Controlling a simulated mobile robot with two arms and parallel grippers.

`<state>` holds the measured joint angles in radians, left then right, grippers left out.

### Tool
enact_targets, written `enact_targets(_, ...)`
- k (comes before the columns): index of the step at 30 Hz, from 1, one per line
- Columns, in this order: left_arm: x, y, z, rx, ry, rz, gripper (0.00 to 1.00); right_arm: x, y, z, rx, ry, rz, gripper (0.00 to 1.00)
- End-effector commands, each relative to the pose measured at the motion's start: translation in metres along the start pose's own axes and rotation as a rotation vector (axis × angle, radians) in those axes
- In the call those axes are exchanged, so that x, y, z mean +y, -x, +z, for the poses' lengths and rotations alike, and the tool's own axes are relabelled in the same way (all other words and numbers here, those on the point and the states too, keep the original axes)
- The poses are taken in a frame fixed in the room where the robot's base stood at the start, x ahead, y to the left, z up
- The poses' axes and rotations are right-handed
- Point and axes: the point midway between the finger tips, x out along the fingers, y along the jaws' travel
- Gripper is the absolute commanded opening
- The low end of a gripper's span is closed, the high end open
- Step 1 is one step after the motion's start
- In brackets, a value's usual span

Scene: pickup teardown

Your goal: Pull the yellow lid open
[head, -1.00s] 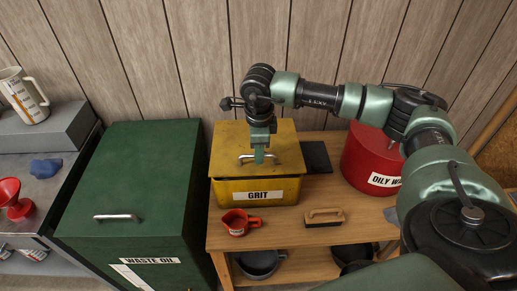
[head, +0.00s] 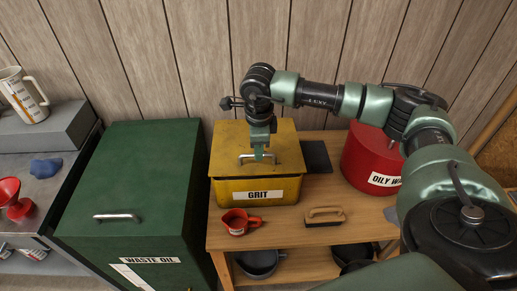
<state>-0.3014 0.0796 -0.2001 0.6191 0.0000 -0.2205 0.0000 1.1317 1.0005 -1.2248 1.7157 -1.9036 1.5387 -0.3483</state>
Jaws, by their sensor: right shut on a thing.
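The yellow lid (head: 228,140) sits on top of the yellow box labelled GRIT (head: 232,190) on the wooden bench. The lid looks closed, lying flat on the box. A silver bar handle (head: 244,156) is on the lid's top. My right gripper (head: 259,157) points down over the lid, with its green fingers shut on the handle. The arm hides part of the lid's back area. My left gripper is not in view.
A green WASTE OIL bin (head: 140,185) stands left of the bench. A red OILY WASTE can (head: 364,158) stands right of the box. A red jug (head: 238,222) and a brush (head: 324,216) lie in front. A wall rises behind.

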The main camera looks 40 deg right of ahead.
Motion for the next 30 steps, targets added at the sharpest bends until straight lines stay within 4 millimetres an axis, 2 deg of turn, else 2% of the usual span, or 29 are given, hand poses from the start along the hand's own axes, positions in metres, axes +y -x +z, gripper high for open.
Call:
enact_targets(21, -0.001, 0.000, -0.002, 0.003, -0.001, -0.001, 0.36, -0.003, 0.002, 0.000, -0.001, -0.003, -0.006, 0.00)
enact_targets(26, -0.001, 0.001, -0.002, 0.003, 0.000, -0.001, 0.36, -0.007, 0.010, 0.000, -0.001, -0.003, -0.007, 0.00)
enact_targets(30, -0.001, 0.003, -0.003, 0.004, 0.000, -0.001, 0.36, -0.015, 0.025, 0.000, -0.002, -0.005, -0.009, 0.00)
